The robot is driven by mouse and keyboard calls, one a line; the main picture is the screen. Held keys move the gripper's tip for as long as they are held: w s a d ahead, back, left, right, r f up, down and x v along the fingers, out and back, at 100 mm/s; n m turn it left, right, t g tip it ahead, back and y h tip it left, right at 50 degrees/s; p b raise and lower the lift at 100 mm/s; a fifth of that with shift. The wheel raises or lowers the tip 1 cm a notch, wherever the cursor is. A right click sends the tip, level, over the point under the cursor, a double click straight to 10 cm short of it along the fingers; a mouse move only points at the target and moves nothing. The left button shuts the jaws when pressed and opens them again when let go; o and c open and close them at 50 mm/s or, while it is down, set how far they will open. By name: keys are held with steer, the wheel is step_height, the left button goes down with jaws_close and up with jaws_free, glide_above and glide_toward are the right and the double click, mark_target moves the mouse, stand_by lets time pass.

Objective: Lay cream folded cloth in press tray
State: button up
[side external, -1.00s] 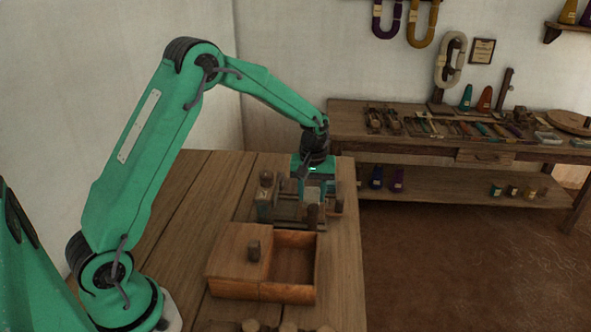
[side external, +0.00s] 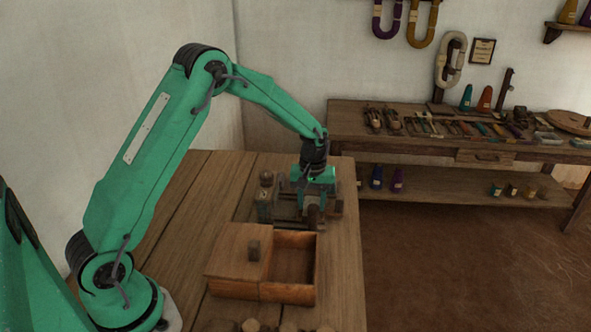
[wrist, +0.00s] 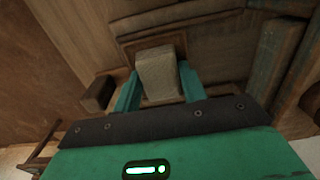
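The cream folded cloth (wrist: 158,75) is a small pale block between the two teal fingers of my gripper (wrist: 160,70) in the wrist view. The fingers lie close along both its sides, and my gripper looks shut on it. Just beyond the cloth is the brown edge of a wooden tray-like frame (wrist: 124,45). In the side view my gripper (side external: 314,198) is low over the dark wooden press (side external: 284,212) with upright posts. The cloth is hidden there, and I cannot tell if it touches the tray floor.
A wooden box (side external: 289,293) with a knobbed lid half across it stands just in front of the press. Round wooden knobs (side external: 250,325) show at the bottom edge. The table's left part is bare. A side bench (side external: 450,150) with tools stands behind.

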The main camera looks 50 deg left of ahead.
steer(key=shift+o, duration=0.2)
steer(key=shift+r, duration=0.15)
step_height(320, 180, up, 12)
stand_by(0.4)
stand_by(0.5)
steer(key=s+d+r+m+t, duration=0.2)
steer(key=s+r, duration=0.4)
steer(key=s, duration=0.1)
steer(key=s+d+r+m+t, duration=0.1)
steer(key=s+d+r+m, duration=0.15)
steer(key=s+r, duration=0.35)
steer(key=s+f+m+t, duration=0.1)
steer(key=s+m, duration=0.1)
steer(key=s, duration=0.5)
steer(key=s+d+m+t, duration=0.1)
steer(key=s+m, duration=0.1)
steer(key=s, duration=0.5)
steer(key=shift+s+f+t, duration=0.3)
steer(key=shift+s+f, duration=0.05)
steer(key=shift+s, duration=0.05)
